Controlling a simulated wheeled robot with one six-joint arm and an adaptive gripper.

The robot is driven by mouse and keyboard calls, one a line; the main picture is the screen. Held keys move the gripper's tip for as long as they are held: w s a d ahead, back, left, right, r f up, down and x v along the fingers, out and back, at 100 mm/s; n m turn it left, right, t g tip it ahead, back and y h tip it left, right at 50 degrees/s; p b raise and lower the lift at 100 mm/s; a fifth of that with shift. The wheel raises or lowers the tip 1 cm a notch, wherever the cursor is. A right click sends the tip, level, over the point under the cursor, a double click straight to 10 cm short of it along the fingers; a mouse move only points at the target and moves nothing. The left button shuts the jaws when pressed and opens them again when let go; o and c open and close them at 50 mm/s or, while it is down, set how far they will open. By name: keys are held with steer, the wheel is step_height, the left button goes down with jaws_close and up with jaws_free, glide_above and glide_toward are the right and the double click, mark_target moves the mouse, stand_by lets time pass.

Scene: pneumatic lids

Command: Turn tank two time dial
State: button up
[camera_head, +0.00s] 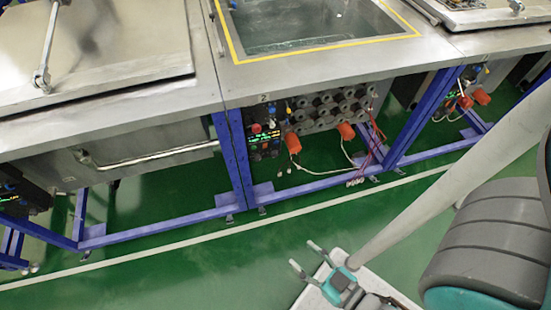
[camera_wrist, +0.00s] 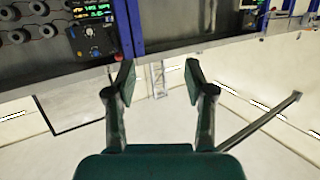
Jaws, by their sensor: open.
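The tank two control panel (camera_head: 264,141) is below the tank rim by the "2" label (camera_head: 264,97). It has green displays, a red button and small knobs. I cannot tell in the head view which knob is the time dial. My gripper (camera_head: 304,255) is open and empty, over the floor in front of tank two and well apart from the panel. Its open fingers also show in the wrist view (camera_wrist: 160,83).
Tank two's open basin (camera_head: 310,22) has a yellow border. A closed lidded tank (camera_head: 90,50) with a handle stands to the left. The green floor is clear.

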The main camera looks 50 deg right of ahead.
steer(key=w+d+f+m+h, duration=0.2)
steer(key=w+d+f, duration=0.1)
steer(key=w+f, duration=0.4)
steer(key=m+g+h, duration=0.1)
steer(key=m+h, duration=0.5)
steer(key=h, duration=0.1)
glide_toward(275, 156)
steer(key=x, duration=0.9)
steer(key=shift+f, duration=0.15)
steer(key=shift+a, duration=0.1)
jaws_close()
